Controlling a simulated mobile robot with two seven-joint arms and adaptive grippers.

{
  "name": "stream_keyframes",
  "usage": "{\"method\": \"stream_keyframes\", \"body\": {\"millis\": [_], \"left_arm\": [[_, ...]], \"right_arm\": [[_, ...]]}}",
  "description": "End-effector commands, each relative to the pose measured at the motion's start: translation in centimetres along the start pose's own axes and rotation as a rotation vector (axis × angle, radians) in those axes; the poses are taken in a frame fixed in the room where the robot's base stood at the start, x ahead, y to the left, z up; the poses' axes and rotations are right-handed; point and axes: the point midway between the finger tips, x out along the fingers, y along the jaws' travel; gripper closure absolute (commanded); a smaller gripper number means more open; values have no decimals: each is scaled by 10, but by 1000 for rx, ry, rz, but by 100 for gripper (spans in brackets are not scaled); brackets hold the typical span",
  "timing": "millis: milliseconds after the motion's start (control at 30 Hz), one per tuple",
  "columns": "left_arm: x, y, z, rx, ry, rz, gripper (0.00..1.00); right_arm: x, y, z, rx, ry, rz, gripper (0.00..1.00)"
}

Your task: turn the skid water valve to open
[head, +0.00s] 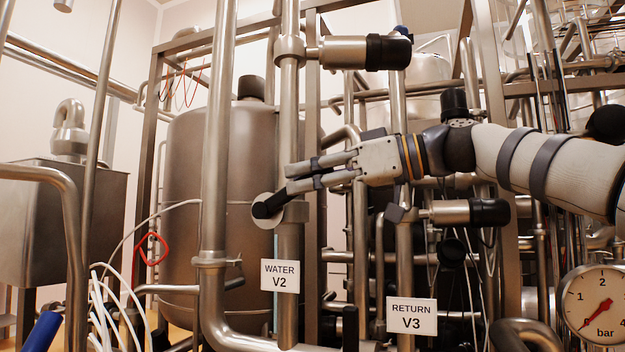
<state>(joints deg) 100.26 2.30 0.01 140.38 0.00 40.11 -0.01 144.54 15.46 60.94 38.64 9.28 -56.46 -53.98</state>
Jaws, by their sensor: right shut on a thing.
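The water valve (294,212) sits on a vertical steel pipe at the middle of the head view, above a white sign (280,275) reading "WATER V2". The fingers cover the handle's upper right end, so the exact contact is hidden. My left gripper is not in view.
A "RETURN V3" sign (411,316) and a black-ended valve (465,212) are right of the water valve, below my right arm. Another black-ended actuator (365,52) is above. A thick pipe (215,150) stands close left. A pressure gauge (596,305) is lower right.

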Motion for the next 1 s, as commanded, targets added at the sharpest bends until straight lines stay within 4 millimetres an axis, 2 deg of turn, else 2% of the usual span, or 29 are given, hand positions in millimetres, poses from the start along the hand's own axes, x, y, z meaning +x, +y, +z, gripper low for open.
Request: {"method": "stream_keyframes", "body": {"millis": [367, 800, 833, 900, 1000], "left_arm": [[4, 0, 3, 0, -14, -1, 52], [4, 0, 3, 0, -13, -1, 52], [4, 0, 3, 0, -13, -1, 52], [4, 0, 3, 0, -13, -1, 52], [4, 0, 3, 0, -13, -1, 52]], "right_arm": [[1, 0, -9, -3, -69, 13, 100], [1, -2, -11, -5, -76, 11, 100], [1, -2, -11, -6, -76, 11, 78], [1, -2, -10, -5, -76, 10, 62], [1, -2, -10, -4, -78, 9, 62]]}}
